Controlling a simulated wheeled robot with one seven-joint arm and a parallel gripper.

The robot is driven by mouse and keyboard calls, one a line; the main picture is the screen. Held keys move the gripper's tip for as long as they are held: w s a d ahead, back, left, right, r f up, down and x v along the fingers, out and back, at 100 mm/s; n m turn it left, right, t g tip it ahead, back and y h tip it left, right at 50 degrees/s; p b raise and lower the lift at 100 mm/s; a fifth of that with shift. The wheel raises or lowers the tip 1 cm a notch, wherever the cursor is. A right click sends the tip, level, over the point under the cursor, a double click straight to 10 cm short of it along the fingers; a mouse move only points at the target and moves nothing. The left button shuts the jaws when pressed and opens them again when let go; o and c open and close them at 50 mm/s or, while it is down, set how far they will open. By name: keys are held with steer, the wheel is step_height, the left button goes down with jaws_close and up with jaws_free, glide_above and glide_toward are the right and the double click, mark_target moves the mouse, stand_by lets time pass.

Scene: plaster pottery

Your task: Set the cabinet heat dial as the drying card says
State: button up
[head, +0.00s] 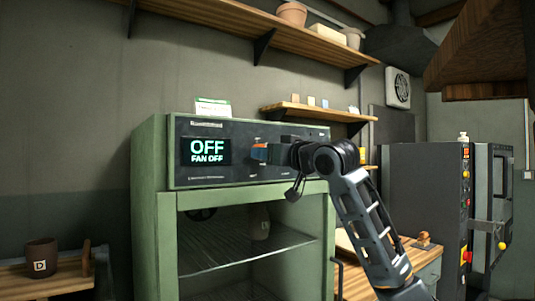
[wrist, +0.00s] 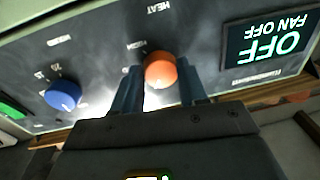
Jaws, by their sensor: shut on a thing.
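The green drying cabinet (head: 150,215) has a dark control panel. Its display (head: 206,152) reads OFF and FAN OFF; it also shows upside down in the wrist view (wrist: 265,44). The orange heat dial (wrist: 160,70) sits under the HEAT label, and a bit of it shows in the head view (head: 259,154). My gripper (wrist: 163,88) is shut on this dial, one finger on each side. The dial's pointer mark cannot be made out. A white and green card (head: 213,107), perhaps the drying card, stands on the cabinet top; its text is too small to read.
A blue dial (wrist: 62,95) and a green lit part (wrist: 14,107) share the panel, apart from my gripper. The cabinet's front is open, showing wire racks (head: 240,252). A shelf (head: 318,112) lies above right. A dark machine (head: 425,200) stands at the right.

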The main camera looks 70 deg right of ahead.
steer(key=shift+a+m+p, duration=0.1)
steer(key=shift+m+p, duration=0.55)
steer(key=shift+m, duration=0.65)
steer(key=shift+r, duration=0.1)
steer(key=o, duration=1.1)
steer(key=shift+c, duration=0.2)
steer(key=b+v, duration=0.1)
steer(key=v, duration=0.6)
steer(key=shift+s+a, duration=0.2)
steer(key=shift+s, duration=0.15)
